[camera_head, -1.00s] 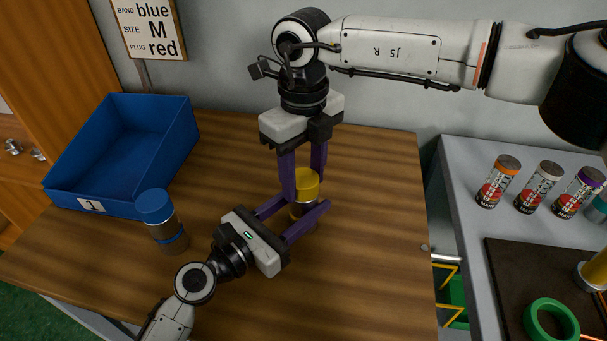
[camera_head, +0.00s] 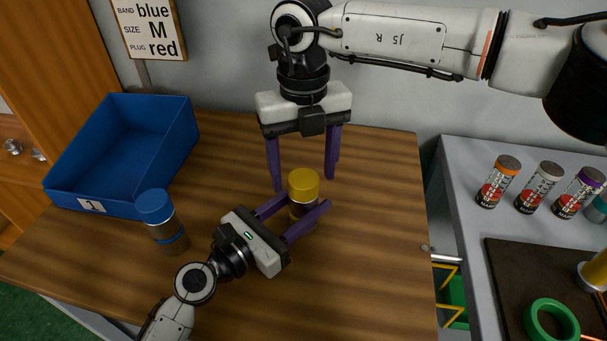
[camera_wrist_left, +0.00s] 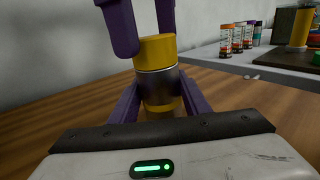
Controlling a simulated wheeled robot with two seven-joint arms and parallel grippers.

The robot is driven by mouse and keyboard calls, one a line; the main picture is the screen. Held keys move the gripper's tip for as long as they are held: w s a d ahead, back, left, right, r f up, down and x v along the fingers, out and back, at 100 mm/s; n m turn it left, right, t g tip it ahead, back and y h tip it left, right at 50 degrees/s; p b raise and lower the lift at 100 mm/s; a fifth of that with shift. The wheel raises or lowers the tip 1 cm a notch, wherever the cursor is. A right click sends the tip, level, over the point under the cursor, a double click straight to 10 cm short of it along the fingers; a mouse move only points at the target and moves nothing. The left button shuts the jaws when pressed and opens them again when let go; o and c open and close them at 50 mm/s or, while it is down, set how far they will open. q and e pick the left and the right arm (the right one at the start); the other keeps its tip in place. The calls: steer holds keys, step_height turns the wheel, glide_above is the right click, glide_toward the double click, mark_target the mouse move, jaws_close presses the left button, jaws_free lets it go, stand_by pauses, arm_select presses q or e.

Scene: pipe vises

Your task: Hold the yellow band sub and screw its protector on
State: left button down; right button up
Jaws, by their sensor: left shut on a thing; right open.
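The yellow band sub (camera_wrist_left: 158,90) stands upright on the wooden table, a metal cylinder with a yellow band low on it in the left wrist view. Its yellow protector (camera_head: 304,183) sits on top, level as far as I can see; how tightly it is screwed I cannot tell. My left gripper (camera_head: 296,208) is shut around the sub's body from the front left. My right gripper (camera_head: 302,168) points down above and behind the protector, open and empty, its fingers spread to either side. The sub's lower part is partly hidden by the left fingers in the head view.
A blue-capped sub (camera_head: 162,220) with a blue band stands at the left, near a blue tray (camera_head: 120,207) labelled 1. A sign (camera_head: 150,30) on the wall reads band blue, size M, plug red. A grey side table (camera_head: 465,220) at right holds several bottles and a green ring (camera_head: 551,322).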

step_height(320, 180, up, 10)
stand_by(0.3)
arm_select(q)
steer(key=c, duration=0.9)
jaws_free()
steer(key=b+v, duration=0.1)
steer(key=v, duration=0.8)
steer(key=shift+a, duration=0.1)
steer(key=shift+s+a, duration=0.35)
steer(key=shift+s, duration=0.1)
arm_select(e)
steer(key=shift+f, duration=0.65)
arm_select(q)
steer(key=shift+s, duration=0.1)
arm_select(e)
steer(key=shift+s+f, duration=0.1)
